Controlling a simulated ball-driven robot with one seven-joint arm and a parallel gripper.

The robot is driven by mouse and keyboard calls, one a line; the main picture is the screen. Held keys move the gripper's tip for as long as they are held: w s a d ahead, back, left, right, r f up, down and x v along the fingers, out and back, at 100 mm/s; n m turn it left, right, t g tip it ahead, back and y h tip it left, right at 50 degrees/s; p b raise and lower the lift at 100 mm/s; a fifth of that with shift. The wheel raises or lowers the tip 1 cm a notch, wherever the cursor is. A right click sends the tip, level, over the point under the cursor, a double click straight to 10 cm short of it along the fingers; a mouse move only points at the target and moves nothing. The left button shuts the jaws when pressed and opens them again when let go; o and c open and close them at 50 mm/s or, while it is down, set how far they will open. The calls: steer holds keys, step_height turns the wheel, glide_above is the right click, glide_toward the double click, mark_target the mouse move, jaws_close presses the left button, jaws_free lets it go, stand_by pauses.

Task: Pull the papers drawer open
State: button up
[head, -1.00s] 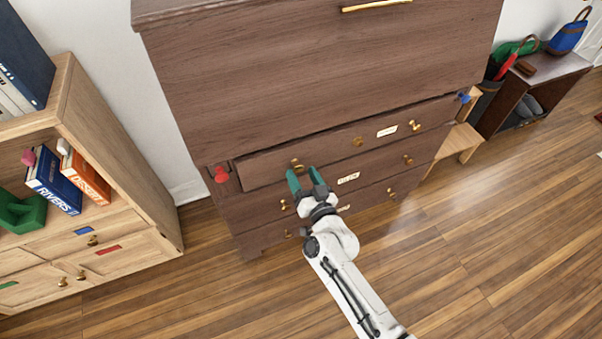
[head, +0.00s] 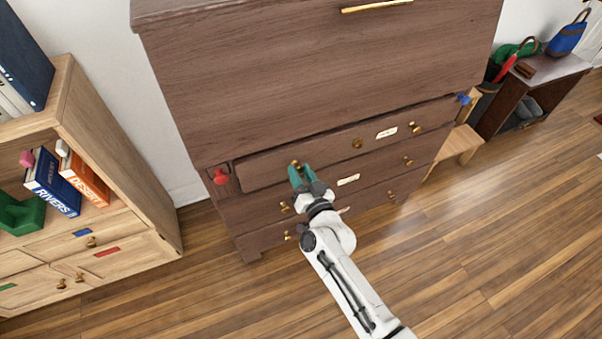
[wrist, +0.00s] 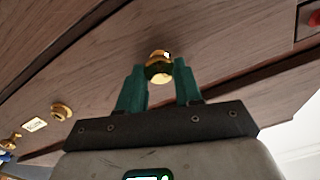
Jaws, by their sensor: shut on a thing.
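The brown wooden chest has three long drawers. The top drawer (head: 330,152) bears a pale label (head: 387,132) at its right, too small to read, so I cannot confirm which drawer is for papers. A dark gap runs along its top edge. My gripper (head: 300,172) is at this drawer's left brass knob (head: 296,163), its green fingers shut on it. In the wrist view, the knob (wrist: 159,68) sits between the two fingertips (wrist: 160,80). The fingers partly hide the knob in the head view.
A red knob (head: 220,176) and a blue knob (head: 464,99) flank the top drawer. Lower drawers (head: 255,208) sit beneath. A light wooden bookcase (head: 130,170) stands left, a small stool (head: 458,143) right. The wooden floor (head: 460,260) in front is clear.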

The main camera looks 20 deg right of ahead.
jaws_close()
steer(key=shift+s, duration=0.15)
steer(key=s+p, duration=0.3)
steer(key=s, duration=2.7)
steer(key=shift+s, duration=0.3)
steer(key=o, duration=0.9)
jaws_free()
steer(key=s, duration=1)
steer(key=shift+s+b, duration=0.3)
steer(key=shift+s, duration=0.1)
